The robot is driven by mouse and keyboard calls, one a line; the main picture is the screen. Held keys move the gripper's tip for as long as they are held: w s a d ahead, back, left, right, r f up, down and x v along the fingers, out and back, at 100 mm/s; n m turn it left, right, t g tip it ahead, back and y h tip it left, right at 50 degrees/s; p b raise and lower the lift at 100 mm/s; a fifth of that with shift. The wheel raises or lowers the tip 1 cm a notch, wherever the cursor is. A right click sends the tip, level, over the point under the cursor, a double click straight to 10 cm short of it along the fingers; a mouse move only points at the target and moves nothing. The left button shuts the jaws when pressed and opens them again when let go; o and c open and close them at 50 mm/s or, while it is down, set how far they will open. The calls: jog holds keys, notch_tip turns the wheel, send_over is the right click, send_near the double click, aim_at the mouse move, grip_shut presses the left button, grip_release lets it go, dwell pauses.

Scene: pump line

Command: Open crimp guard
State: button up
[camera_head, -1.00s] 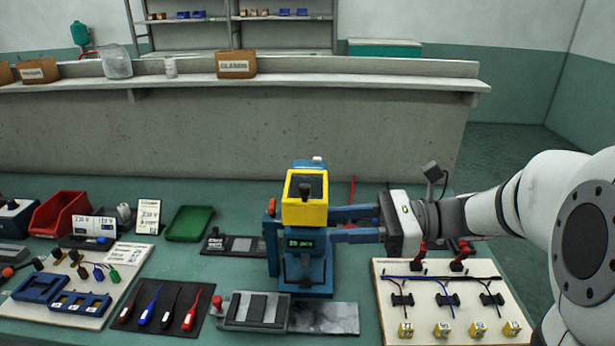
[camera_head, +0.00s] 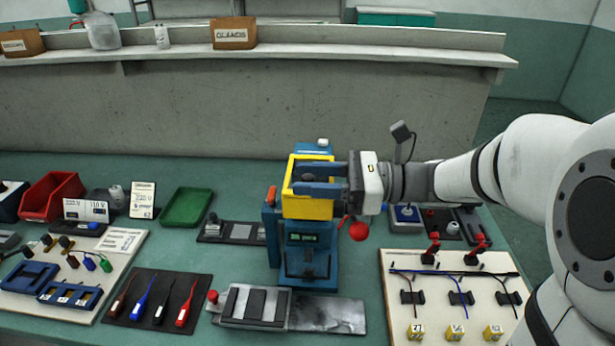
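The crimp machine (camera_head: 308,262) is a blue upright press with a small green-lit display, standing at the middle of the bench. Its crimp guard (camera_head: 307,208) is a yellow box-like cover on the upper front, above the display. My gripper (camera_head: 306,179) reaches in from the right, with its two blue fingers lying across the top of the guard. The dark knob on the guard is mostly hidden by the fingers. I cannot tell whether the fingers touch or clamp it.
A red ball knob (camera_head: 359,231) stands just right of the machine. A grey fixture plate (camera_head: 255,305) lies in front. A pale wiring board (camera_head: 440,262) is at right, a dark mat of coloured tools (camera_head: 160,300) at left. A green tray (camera_head: 187,208) sits behind left.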

jog(key=shift+a, duration=0.5)
grip_shut()
